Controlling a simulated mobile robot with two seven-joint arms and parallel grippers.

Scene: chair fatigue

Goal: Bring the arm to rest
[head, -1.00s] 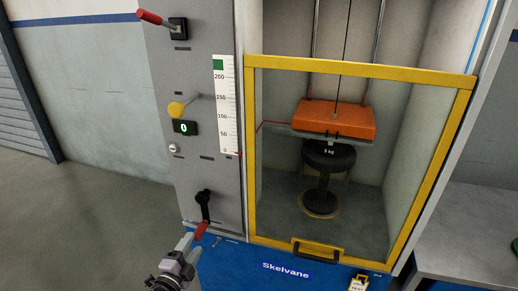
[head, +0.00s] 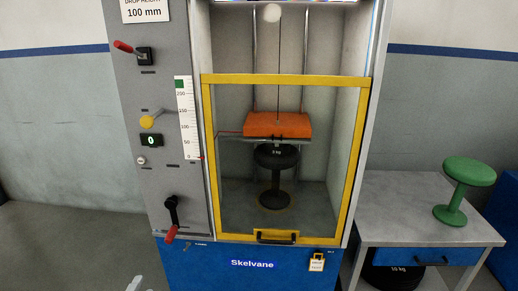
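Only a small pale tip of what looks like my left gripper (head: 136,283) shows at the bottom edge of the head view, left of the blue base. It is apart from the machine, below and left of the crank with the red grip (head: 171,233). Its fingers are too cut off to tell open from shut. My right gripper is out of view. The test machine (head: 185,215) stands upright, with its yellow-framed guard (head: 208,150) across the chamber front. Inside, an orange weight block (head: 277,125) hangs just above a black stool (head: 275,180).
The left panel has a red-handled lever (head: 124,47), a yellow knob (head: 147,122) and a display reading 0 (head: 151,140). A grey table (head: 400,210) at right bears a green stool (head: 455,190). A black weight (head: 392,278) lies below it. Floor at left is clear.

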